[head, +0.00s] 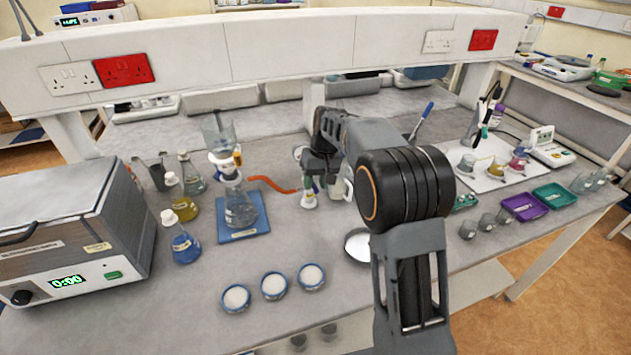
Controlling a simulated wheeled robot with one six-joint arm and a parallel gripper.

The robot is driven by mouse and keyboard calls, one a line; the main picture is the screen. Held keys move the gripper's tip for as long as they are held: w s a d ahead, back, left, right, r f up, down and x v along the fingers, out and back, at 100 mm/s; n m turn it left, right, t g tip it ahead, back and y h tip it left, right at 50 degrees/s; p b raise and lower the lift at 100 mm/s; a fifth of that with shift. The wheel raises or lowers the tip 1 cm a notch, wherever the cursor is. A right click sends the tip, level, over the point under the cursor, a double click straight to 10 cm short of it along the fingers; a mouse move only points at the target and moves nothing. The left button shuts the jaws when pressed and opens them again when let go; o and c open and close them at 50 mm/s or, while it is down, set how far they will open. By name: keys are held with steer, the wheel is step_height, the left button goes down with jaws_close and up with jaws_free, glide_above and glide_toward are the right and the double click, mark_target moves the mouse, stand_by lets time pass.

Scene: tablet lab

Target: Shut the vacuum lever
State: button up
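My gripper (322,172) points down at the middle of the bench, partly hidden by my own arm. Its fingers are too small and dark to tell whether they are open or shut. Just below and beside it is a small white fitting (309,202) with a green and yellowish part, which looks like the vacuum tap. The lever and its angle cannot be made out. An orange-red hose (272,184) runs towards this fitting from a clear flask (239,207). The flask has a white funnel piece (222,160) on top and stands on a blue mat (243,235).
Stoppered flasks of blue (181,240) and yellow (177,202) liquid stand left, beside a grey instrument (75,225). Three round dishes (273,286) lie in front. A pale shallow dish (358,245) is near my arm.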

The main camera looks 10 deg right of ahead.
step_height(320, 180, up, 14)
steer(key=d, duration=0.2)
steer(key=shift+w+d+f+p, duration=0.2)
steer(key=shift+d+p, duration=0.1)
steer(key=shift+d, duration=0.05)
stand_by(0.3)
step_height(320, 180, down, 6)
steer(key=s+m, duration=0.1)
steer(key=s+f+t+h, duration=0.1)
steer(key=s+f+t, duration=0.1)
steer(key=s, duration=1)
steer(key=s+f+t+h, duration=0.1)
steer(key=s+t, duration=0.1)
steer(key=s, duration=1)
steer(key=shift+s+d+f+m, duration=0.25)
steer(key=shift+d+f+m, duration=0.05)
steer(key=shift+d+f, duration=0.1)
